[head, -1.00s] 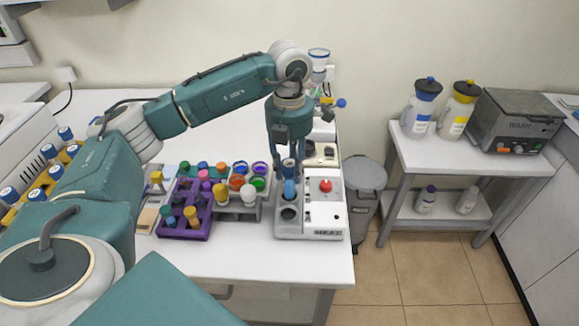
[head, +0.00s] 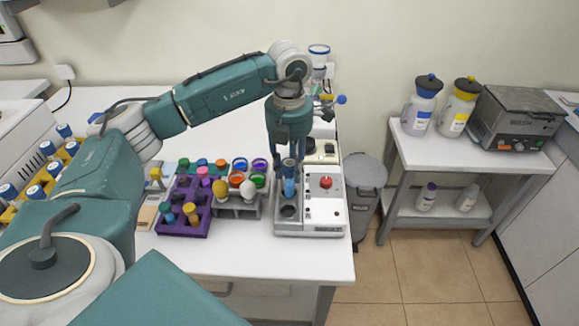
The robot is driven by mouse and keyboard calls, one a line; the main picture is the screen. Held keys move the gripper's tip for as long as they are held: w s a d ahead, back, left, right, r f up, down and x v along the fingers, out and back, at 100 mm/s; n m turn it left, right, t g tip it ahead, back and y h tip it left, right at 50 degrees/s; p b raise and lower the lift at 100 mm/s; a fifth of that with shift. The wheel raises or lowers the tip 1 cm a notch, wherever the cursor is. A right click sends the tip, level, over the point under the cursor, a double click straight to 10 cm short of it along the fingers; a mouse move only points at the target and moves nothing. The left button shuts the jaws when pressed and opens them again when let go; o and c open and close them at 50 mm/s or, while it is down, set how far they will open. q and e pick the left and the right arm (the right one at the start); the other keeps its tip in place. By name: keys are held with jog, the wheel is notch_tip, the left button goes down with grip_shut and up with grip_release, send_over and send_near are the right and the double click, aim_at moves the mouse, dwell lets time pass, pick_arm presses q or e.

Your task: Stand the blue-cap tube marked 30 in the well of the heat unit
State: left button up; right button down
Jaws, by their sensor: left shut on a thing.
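The heat unit (head: 322,213) is a pale box with a red knob, near the right front of the bench. One dark round well (head: 289,211) shows open at its front left. My left gripper (head: 290,172) points down over the unit's left side and is shut on a blue-cap tube (head: 289,188). The tube is upright, just behind the open well in the picture. Its lower end is hard to make out, so I cannot tell whether it is in a well. The mark on it is too small to read. My right gripper is not in view.
A purple rack (head: 185,222) with several capped tubes stands left of the unit. A grey rack (head: 236,210) with coloured rings and tubes is between them. A grey bin (head: 365,178) stands beside the bench. The bench's front strip is clear.

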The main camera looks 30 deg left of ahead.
pick_arm(q)
jog(key=o, duration=1.2)
jog(key=shift+o, duration=0.3)
jog(key=shift+r, duration=0.1)
notch_tip(320, 180, up, 12)
